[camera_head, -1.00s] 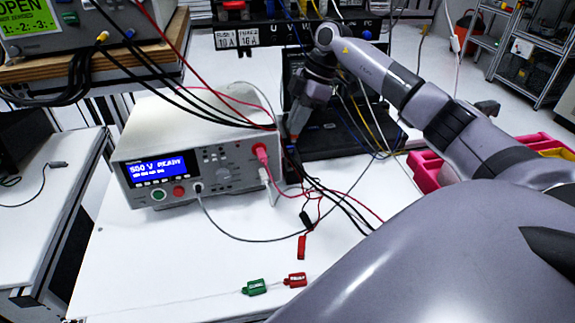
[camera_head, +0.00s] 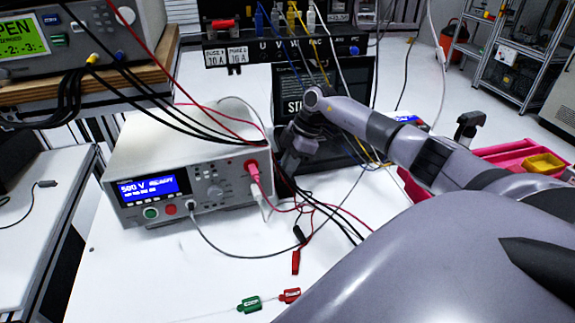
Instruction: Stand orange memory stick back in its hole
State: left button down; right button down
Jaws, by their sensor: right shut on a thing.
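My right gripper (camera_head: 289,163) reaches in from the right, pointing down beside the right end of the white tester, in front of the black laptop (camera_head: 357,88). It is shut; its fingertips are small and dark against the cables. The orange memory stick cannot be made out now, and the gripper and cables hide that spot. A small orange patch showed at the fingertips a second ago, so the stick appears to be between them. I cannot see its hole. My left gripper is not in view.
The tester (camera_head: 145,165) stands left of the gripper, with red, black and white cables around its right end. Red trays (camera_head: 495,152) lie at right behind my arm. Green (camera_head: 249,304) and red (camera_head: 290,295) tags lie on the white table's (camera_head: 180,270) clear front.

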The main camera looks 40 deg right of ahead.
jog(key=shift+f, duration=0.1)
jog(key=c, duration=1.2)
grip_release()
jog(key=b+v, duration=0.1)
jog(key=v, duration=1.1)
